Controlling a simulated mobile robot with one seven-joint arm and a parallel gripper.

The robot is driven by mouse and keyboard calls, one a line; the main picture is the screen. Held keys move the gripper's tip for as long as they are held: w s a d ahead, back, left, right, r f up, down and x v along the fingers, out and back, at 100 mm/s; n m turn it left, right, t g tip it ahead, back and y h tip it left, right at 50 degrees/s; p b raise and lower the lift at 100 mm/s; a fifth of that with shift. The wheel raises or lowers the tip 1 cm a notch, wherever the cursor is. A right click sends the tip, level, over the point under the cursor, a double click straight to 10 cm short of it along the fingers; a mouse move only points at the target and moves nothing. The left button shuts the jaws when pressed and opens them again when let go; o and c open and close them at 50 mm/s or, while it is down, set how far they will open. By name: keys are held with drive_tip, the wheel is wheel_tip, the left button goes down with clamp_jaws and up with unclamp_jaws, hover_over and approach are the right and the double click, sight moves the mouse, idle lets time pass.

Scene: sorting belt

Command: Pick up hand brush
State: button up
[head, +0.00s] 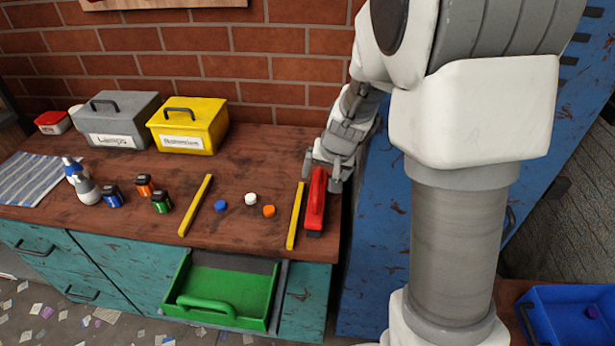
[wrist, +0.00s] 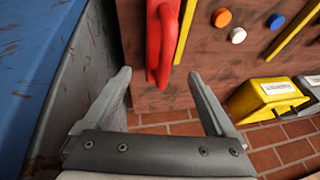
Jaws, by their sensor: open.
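The hand brush (head: 315,201) is red with a dark underside and lies lengthwise near the right end of the wooden workbench (head: 255,160). My gripper (head: 323,172) is at the brush's far end, with its fingers pointing down. In the wrist view my gripper (wrist: 160,85) is open and empty.
A yellow strip (head: 296,215) lies just left of the brush. White (head: 251,199), orange (head: 269,211) and blue (head: 221,205) caps lie farther left. A yellow box (head: 205,130) stands at the back. A green drawer (head: 225,285) is open below. A blue cabinet (head: 372,230) adjoins on the right.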

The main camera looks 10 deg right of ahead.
drive_tip(key=x, duration=0.2)
drive_tip(key=b+x, duration=0.1)
drive_tip(key=x, duration=0.1)
drive_tip(key=b+x, duration=0.1)
drive_tip(key=x, duration=0.2)
drive_tip(key=shift+s+d+f, duration=0.15)
drive_tip(key=shift+s+f, duration=0.05)
drive_tip(key=shift+s, duration=0.05)
drive_tip(key=shift+w+f+b, duration=0.25)
drive_tip(key=shift+f+b, duration=0.05)
drive_tip(key=shift+c, duration=0.3)
clamp_jaws()
drive_tip(key=shift+r, duration=0.1)
